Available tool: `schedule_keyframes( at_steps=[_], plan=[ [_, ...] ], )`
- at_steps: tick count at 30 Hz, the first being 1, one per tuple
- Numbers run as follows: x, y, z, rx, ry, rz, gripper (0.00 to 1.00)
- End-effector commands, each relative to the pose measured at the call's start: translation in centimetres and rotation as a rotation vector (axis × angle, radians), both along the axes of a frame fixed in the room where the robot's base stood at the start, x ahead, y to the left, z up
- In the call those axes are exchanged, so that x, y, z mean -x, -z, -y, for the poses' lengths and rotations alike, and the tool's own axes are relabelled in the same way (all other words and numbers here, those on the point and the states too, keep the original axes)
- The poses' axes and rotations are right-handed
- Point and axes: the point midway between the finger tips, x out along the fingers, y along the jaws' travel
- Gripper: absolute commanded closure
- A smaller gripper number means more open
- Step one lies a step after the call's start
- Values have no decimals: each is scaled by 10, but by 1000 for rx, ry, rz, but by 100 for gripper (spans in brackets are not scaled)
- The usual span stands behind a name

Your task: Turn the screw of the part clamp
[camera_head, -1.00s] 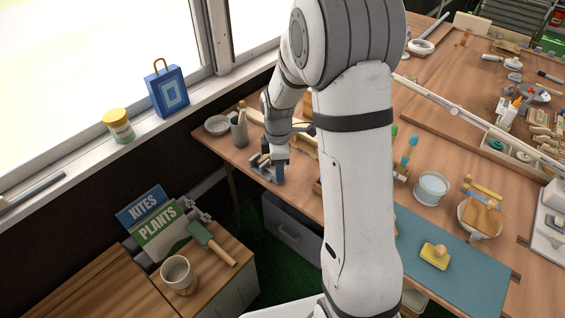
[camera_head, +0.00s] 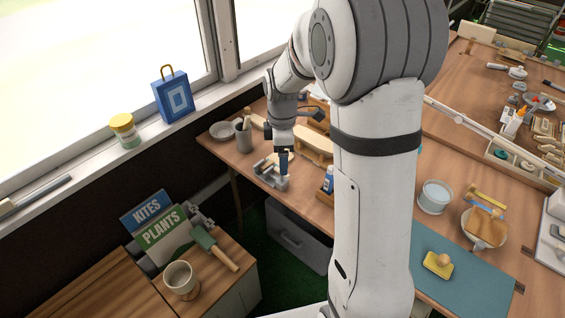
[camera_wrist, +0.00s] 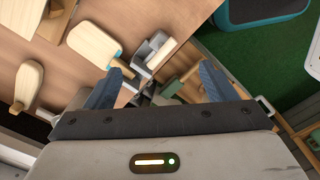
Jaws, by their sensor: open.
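The part clamp (camera_head: 265,171) is a small grey metal device at the left edge of the workbench in the head view. In the wrist view the clamp (camera_wrist: 158,57) shows as grey metal parts around a pale block, beyond and between my fingers. My gripper (camera_head: 284,164) points down just above the clamp's right part. In the wrist view my gripper (camera_wrist: 160,84) is open, its two blue-grey fingers wide apart with nothing held. The screw is not clearly distinguishable, and I cannot tell whether a finger touches the clamp.
A grey cup (camera_head: 243,139) and a pale dish (camera_head: 221,131) stand behind the clamp. A pale wooden piece (camera_head: 313,147) and a blue bottle (camera_head: 328,180) are to its right. A grey bin (camera_head: 296,238) stands on the floor below the bench edge.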

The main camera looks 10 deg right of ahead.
Motion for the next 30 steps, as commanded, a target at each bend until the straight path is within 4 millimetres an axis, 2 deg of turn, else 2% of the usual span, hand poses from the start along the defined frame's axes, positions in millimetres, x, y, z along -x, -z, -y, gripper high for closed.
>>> schedule_keyframes(
  at_steps=[3,11,14,17,20,24,28,30],
  plan=[
    [0,-7,0,0,0,1,22],
    [0,-8,0,0,0,-1,23],
    [2,-11,0,0,15,2,31],
    [13,-21,1,-1,87,15,39],
    [36,-40,4,-6,240,41,47],
    [84,-68,7,-27,551,87,59],
    [131,-84,10,-59,854,123,69],
    [153,-88,11,-79,1001,140,69]
  ],
)
